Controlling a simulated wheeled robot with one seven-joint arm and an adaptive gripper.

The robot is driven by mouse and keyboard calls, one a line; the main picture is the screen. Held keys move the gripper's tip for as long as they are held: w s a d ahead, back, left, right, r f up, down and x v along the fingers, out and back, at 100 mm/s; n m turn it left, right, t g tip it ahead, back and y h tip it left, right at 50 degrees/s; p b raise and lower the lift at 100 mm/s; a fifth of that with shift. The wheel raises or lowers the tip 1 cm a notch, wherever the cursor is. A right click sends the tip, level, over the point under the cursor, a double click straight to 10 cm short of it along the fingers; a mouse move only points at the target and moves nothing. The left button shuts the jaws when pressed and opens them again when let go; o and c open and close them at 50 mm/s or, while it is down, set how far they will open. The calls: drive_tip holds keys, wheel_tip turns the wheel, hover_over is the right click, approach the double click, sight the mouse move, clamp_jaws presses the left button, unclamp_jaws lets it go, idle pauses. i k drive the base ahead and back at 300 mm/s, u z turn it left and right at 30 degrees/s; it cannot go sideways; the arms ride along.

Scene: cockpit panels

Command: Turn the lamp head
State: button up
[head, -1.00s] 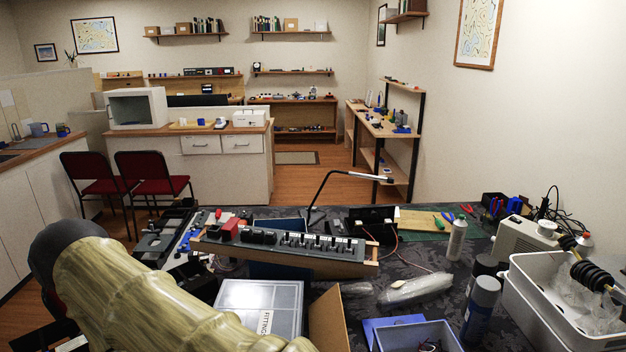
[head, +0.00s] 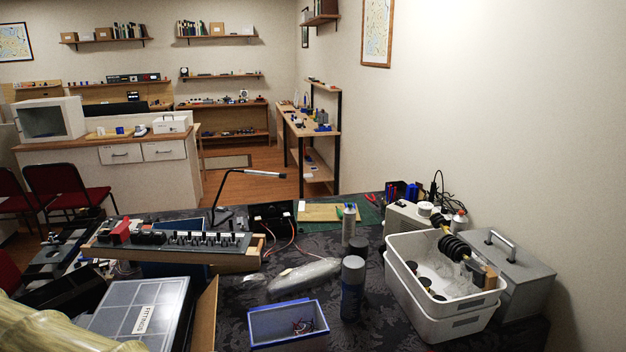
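The lamp stands at the back of the cluttered workbench in the head view. It has a thin black bent arm (head: 222,193) rising from the bench. Its slim lamp head (head: 265,174) is a narrow bar, pale with a darker end, pointing right and nearly level. The lamp's base is partly hidden behind the switch panel. My gripper is not in view. Only a beige part of my arm shows at the lower left corner, well apart from the lamp.
A long switch panel (head: 180,246) lies in front of the lamp. A clear-lidded case (head: 140,312), blue bin (head: 288,322), spray can (head: 352,287) and white tub (head: 437,312) crowd the front. A grey toolbox (head: 520,268) stands right. Some patterned bench cloth is bare.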

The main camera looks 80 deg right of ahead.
sight(280, 175)
drive_tip(key=u, duration=0.05)
drive_tip(key=k, duration=0.7)
drive_tip(key=z, duration=1.75)
